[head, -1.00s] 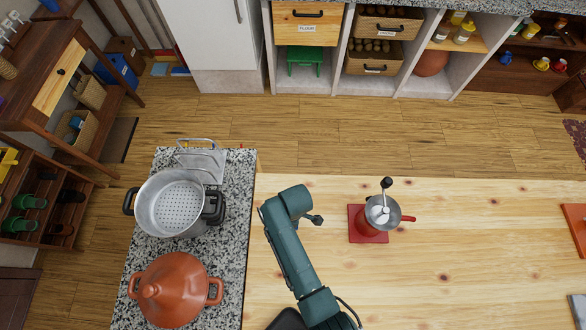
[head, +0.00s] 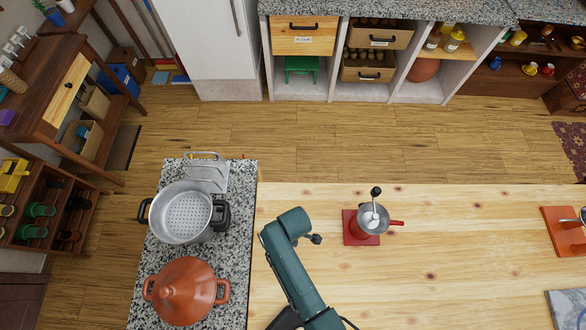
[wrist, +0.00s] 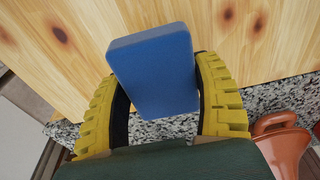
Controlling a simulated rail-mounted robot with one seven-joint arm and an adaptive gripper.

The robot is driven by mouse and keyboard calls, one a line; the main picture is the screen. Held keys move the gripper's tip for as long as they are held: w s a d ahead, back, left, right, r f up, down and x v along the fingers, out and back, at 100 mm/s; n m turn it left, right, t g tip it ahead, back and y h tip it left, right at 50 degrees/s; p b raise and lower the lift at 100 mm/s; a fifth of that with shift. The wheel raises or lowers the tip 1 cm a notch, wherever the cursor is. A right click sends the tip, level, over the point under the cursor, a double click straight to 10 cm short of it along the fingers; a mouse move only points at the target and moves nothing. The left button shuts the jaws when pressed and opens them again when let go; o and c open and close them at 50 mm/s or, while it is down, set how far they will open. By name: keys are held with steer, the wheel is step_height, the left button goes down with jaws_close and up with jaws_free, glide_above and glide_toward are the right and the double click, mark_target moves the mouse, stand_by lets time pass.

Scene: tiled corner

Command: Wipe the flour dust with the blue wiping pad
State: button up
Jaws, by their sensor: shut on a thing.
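The blue wiping pad (wrist: 155,75) is a thick blue block, seen in the wrist view between the two yellow ribbed fingers of my gripper (wrist: 158,66). The gripper is shut on the pad and holds it over the wooden tabletop (wrist: 255,50), near a granite edge. Whether the pad touches the wood cannot be told. In the head view my arm reaches over the left part of the wooden table, and the gripper and pad do not show. I can make out no flour dust in either view.
A steel pot (head: 186,213) and a terracotta tagine (head: 186,291) stand on the granite counter (head: 232,240) left of my arm. A small grinder with a red base (head: 358,229) stands on the table. An orange board (head: 563,232) lies far right. The table between them is clear.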

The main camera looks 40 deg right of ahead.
steer(key=shift+r+p, duration=1.15)
steer(key=shift+r, duration=0.4)
